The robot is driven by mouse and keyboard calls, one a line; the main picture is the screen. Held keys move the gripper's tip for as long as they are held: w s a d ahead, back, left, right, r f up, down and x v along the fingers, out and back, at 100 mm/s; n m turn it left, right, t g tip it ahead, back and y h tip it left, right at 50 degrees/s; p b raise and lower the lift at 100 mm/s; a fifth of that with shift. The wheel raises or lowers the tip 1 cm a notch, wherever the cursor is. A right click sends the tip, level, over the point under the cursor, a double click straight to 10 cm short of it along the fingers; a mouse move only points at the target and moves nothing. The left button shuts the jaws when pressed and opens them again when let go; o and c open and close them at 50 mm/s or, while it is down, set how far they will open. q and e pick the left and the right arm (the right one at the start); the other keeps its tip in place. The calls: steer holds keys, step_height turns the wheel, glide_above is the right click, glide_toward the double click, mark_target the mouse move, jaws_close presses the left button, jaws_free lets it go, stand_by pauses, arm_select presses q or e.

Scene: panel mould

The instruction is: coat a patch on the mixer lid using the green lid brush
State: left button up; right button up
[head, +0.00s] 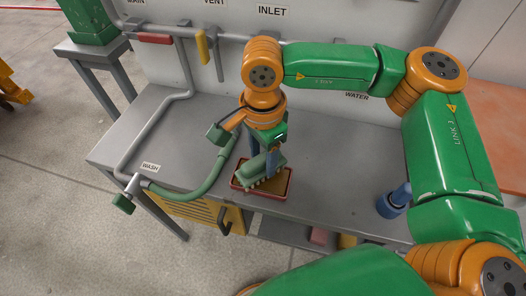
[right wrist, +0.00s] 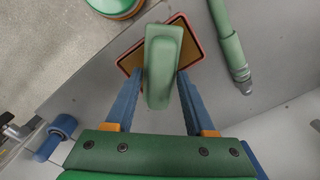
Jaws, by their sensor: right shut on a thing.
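The green lid brush (head: 260,170) is in or just above a shallow red-rimmed tray (head: 288,190) on the grey bench. My right gripper (head: 262,158) points down from above and is shut on the brush, with blue fingers on either side of it. In the right wrist view the brush (right wrist: 163,62) lies between the two fingers, over the tray (right wrist: 197,42) with its yellowish inside. I cannot tell whether the bristles touch the tray. I cannot make out the mixer lid in either view. My left gripper is not in view.
A green hose (head: 190,190) curves across the bench left of the tray, near the WASH label (head: 150,167). A blue cylinder (head: 393,204) stands at the right. Pipes with red (head: 153,38) and yellow (head: 202,47) handles run along the back panel. The bench's left part is mostly clear.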

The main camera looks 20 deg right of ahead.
mark_target(263, 157)
steer(key=shift+s+r, duration=0.1)
steer(key=shift+f+b, duration=0.5)
steer(key=shift+f, duration=0.05)
stand_by(0.8)
steer(key=shift+f, duration=0.1)
stand_by(1.2)
step_height(263, 157, up, 7)
steer(key=p, duration=0.4)
stand_by(0.5)
